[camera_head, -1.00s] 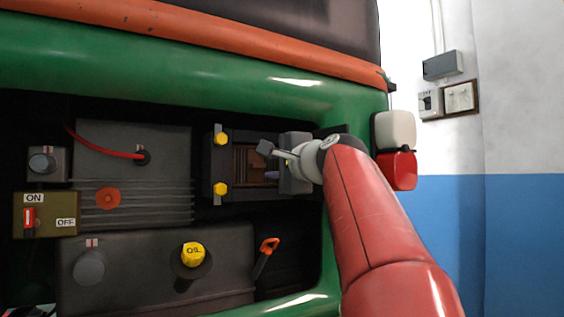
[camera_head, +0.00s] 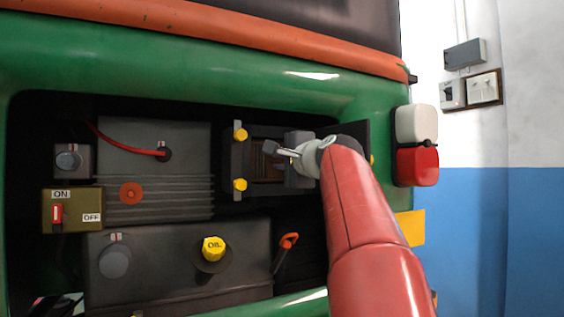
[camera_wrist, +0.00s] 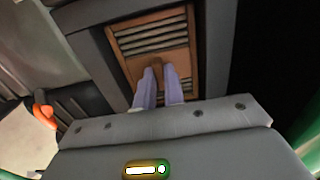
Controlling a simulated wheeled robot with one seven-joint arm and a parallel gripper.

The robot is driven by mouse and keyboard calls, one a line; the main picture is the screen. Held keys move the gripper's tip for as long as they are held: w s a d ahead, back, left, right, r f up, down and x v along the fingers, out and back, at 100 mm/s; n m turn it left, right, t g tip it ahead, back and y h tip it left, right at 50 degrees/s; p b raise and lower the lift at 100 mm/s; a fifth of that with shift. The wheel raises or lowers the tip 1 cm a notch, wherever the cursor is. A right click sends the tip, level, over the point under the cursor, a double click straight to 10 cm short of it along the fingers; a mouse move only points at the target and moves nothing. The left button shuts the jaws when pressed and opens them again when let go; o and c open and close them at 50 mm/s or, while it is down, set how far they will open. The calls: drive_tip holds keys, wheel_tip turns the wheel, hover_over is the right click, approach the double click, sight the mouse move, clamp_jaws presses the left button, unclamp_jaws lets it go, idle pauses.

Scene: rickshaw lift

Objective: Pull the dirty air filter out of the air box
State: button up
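The dirty air filter (camera_wrist: 139,43) is a brown pleated panel with a small tab (camera_wrist: 157,70) at its middle. In the wrist view it sits inside the dark frame of the air box (camera_wrist: 98,48). The air box also shows in the head view (camera_head: 237,163), open, with yellow clips on its left side. My gripper (camera_wrist: 159,76) reaches the filter from the front. Its two pale purple fingers stand close on either side of the tab, with a narrow gap between them. Whether they press on it is not clear. In the head view my wrist hides the box's right part.
A battery (camera_head: 180,150) with a red cable is left of the air box. Below are a tank with a yellow oil cap (camera_head: 213,249) and an orange-handled dipstick (camera_head: 289,241). The green body frame (camera_head: 170,75) edges the bay. The tail lamp (camera_head: 417,165) is at the right.

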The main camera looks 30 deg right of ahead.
clamp_jaws()
drive_tip(key=s+b, duration=0.2)
drive_tip(key=s, duration=0.5)
idle(0.9)
drive_tip(key=shift+s+d, duration=0.1)
drive_tip(key=shift+s+d+b, duration=0.1)
drive_tip(key=shift+s+b, duration=0.25)
drive_tip(key=shift+s, duration=2.1)
